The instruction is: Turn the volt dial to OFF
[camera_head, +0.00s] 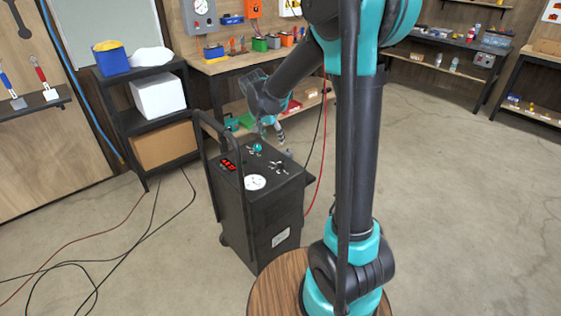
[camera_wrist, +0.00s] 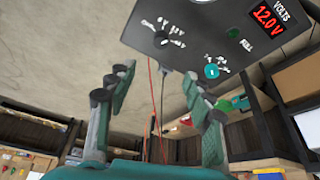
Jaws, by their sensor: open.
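The black charger cart (camera_head: 253,215) stands on the floor, its control panel on top. In the wrist view, a black pointer dial (camera_wrist: 160,38) sits among small white labels that seem to carry V marks; I cannot read its setting surely. It also shows in the head view (camera_head: 279,167). A second, teal dial (camera_wrist: 211,71) sits near the panel edge. In the head view my gripper (camera_head: 272,131) is above the panel's far side.
A tall handle (camera_head: 221,135) rises at the cart's left side. A white round gauge (camera_head: 255,182) lies on the panel's near part. A shelf (camera_head: 158,120) with boxes stands at left, a workbench (camera_head: 240,62) behind. Cables lie on the floor. Floor to the right is clear.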

